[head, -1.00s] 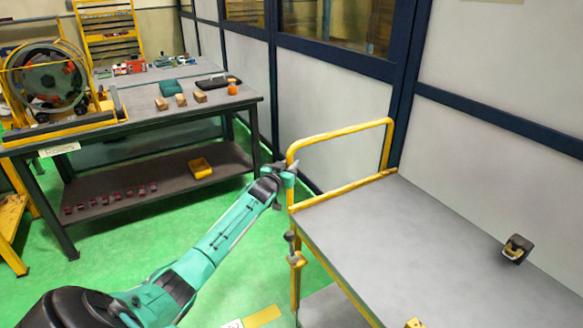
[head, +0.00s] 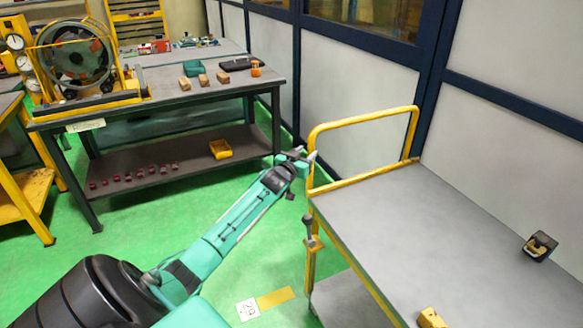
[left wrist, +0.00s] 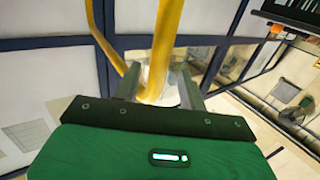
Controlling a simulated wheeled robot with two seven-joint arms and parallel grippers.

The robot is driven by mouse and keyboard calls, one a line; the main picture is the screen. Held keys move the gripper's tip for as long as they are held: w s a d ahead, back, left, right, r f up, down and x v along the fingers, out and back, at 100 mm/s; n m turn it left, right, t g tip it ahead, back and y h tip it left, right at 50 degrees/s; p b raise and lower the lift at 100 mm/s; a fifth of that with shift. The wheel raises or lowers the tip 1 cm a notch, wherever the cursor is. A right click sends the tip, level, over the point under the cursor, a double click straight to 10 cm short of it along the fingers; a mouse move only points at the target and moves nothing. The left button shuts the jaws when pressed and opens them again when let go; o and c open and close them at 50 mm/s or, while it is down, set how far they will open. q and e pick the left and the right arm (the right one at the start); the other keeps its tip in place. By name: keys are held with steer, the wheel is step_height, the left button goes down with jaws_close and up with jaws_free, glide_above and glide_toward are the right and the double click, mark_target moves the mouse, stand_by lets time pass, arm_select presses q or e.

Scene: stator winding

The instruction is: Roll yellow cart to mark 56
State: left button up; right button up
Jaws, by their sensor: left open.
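The yellow cart (head: 362,182), with a grey top and a yellow tubular handle, stands at the right of the head view beside the wall. My left gripper (head: 305,156) is at the near-left upright of the handle. In the left wrist view the yellow tube (left wrist: 165,45) runs between the two fingers of the gripper (left wrist: 158,88), which is open around it. Contact with the tube cannot be told. A white floor card (head: 248,309), seemingly reading 29, lies beside a yellow strip (head: 276,298) left of the cart. No mark 56 is visible. My right gripper is not in view.
A dark workbench (head: 180,100) stands at the back left, with a stator fixture (head: 80,68), wooden blocks and a lower shelf. A clamp-like item (head: 540,246) and a small yellow item (head: 431,318) sit on the cart top. Green floor (head: 150,225) is open between bench and cart.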

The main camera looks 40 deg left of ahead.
arm_select(q)
steer(key=s+d, duration=0.2)
steer(key=s, duration=0.8)
steer(key=shift+b, duration=0.4)
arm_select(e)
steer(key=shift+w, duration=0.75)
